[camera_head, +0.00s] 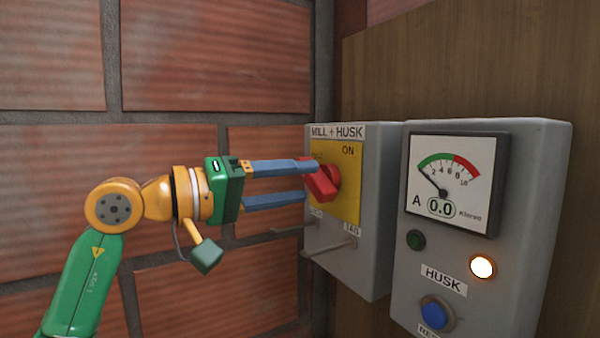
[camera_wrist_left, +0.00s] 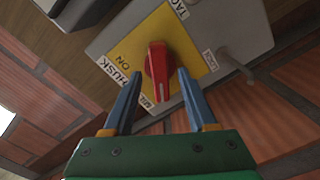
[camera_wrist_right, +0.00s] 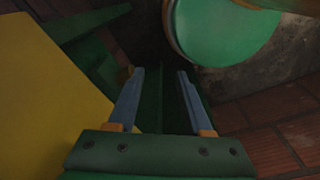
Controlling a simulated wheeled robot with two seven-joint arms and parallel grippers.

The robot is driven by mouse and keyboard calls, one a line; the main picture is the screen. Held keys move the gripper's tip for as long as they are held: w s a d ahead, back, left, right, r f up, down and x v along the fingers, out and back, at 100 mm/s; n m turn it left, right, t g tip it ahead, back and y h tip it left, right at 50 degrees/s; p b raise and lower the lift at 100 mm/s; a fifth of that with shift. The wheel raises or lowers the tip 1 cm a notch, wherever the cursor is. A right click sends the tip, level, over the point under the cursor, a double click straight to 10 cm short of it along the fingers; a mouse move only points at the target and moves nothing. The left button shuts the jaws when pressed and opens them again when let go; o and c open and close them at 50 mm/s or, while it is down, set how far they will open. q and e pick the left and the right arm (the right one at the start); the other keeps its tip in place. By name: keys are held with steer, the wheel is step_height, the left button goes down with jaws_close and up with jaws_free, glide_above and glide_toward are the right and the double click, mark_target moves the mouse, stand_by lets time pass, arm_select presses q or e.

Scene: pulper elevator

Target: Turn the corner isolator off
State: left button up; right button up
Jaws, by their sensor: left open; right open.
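The isolator is a grey box (camera_head: 375,215) labelled MILL + HUSK, with a yellow plate (camera_head: 348,205) and a red rotary handle (camera_head: 322,181). An ON mark shows at the plate's upper right. My left gripper (camera_head: 310,181) is open, with its blue fingers reaching to the handle, one above and one below. In the left wrist view the red handle (camera_wrist_left: 158,70) stands between the two fingertips (camera_wrist_left: 157,82), and small gaps seem to show beside it; contact is hard to tell. My right gripper (camera_wrist_right: 160,75) is open and empty, seen only in the right wrist view.
A grey panel (camera_head: 400,270) right of the isolator carries an ammeter (camera_head: 452,180) reading 0.0, a lit white lamp (camera_head: 482,267), a dark green lamp (camera_head: 416,240) and a blue button (camera_head: 436,313). A metal hasp rod (camera_head: 335,248) sticks out below the handle. Brick wall stands behind.

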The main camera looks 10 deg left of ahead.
arm_select(q)
steer(key=shift+w+d, duration=0.45)
steer(key=shift+d, duration=0.05)
steer(key=shift+s+a, duration=0.1)
jaws_close()
steer(key=n+p, duration=0.1)
steer(key=n, duration=0.1)
steer(key=shift+n, duration=2.1)
